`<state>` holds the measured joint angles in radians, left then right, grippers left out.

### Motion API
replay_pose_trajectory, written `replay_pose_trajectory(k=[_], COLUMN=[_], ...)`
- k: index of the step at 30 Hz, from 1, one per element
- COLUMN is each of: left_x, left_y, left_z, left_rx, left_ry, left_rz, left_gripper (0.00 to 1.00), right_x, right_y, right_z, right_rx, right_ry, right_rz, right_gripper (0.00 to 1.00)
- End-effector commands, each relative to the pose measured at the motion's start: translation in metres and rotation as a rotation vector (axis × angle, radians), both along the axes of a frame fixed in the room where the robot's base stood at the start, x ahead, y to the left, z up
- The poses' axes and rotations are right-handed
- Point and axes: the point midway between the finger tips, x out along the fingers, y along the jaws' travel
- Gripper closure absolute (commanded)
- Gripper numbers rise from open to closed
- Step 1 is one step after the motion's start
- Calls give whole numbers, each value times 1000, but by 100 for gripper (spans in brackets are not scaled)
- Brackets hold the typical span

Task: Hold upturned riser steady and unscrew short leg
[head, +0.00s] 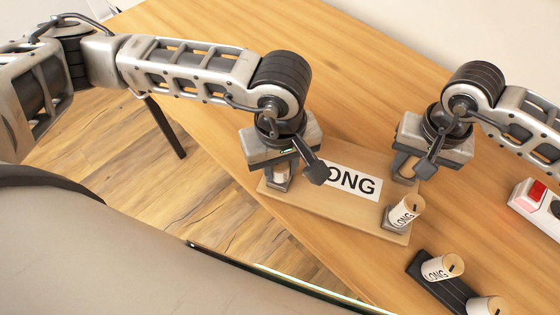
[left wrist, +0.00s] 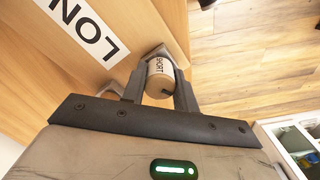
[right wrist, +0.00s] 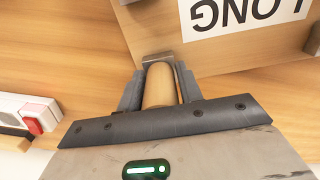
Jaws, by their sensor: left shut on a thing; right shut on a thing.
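The upturned riser (head: 330,212) is a wooden board lying on the table, with a white LONG label partly hidden by my left gripper's arm in the head view. My left gripper (head: 281,178) is shut on the short leg (left wrist: 160,80), marked SHORT, which stands in a metal corner bracket at the board's left end. My right gripper (head: 404,172) is shut on a plain wooden leg (right wrist: 158,86) at the far right corner; no label on it shows. The far left corner is hidden in the head view.
A white device with a red part (head: 536,192) lies at the right. The table (head: 360,60) is clear behind the board; its near edge is close to the riser.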

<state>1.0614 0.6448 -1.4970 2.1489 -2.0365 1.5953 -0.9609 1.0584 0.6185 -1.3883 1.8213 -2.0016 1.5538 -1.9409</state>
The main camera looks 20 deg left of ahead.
Motion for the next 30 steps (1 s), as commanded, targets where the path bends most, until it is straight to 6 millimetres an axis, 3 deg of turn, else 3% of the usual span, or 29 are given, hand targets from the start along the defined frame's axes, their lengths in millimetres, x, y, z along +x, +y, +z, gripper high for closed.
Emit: replay_pose_trajectory(k=[5, 14, 24, 30], left_x=[1, 0, 1, 2], left_y=[-2, -2, -2, -2], left_z=[1, 1, 1, 1], left_rx=[-5, -4, -5, -5], left_ry=[-1, -1, 1, -1], left_rz=[165, 186, 592, 612], left_gripper=[100, 100, 100, 100], right_x=[-1, -1, -1, -1], right_y=[3, 3, 4, 4], right_z=[1, 1, 2, 2], right_rx=[8, 9, 11, 11], right_ry=[0, 0, 0, 0], right_rz=[4, 5, 6, 7], right_gripper=[100, 100, 100, 100])
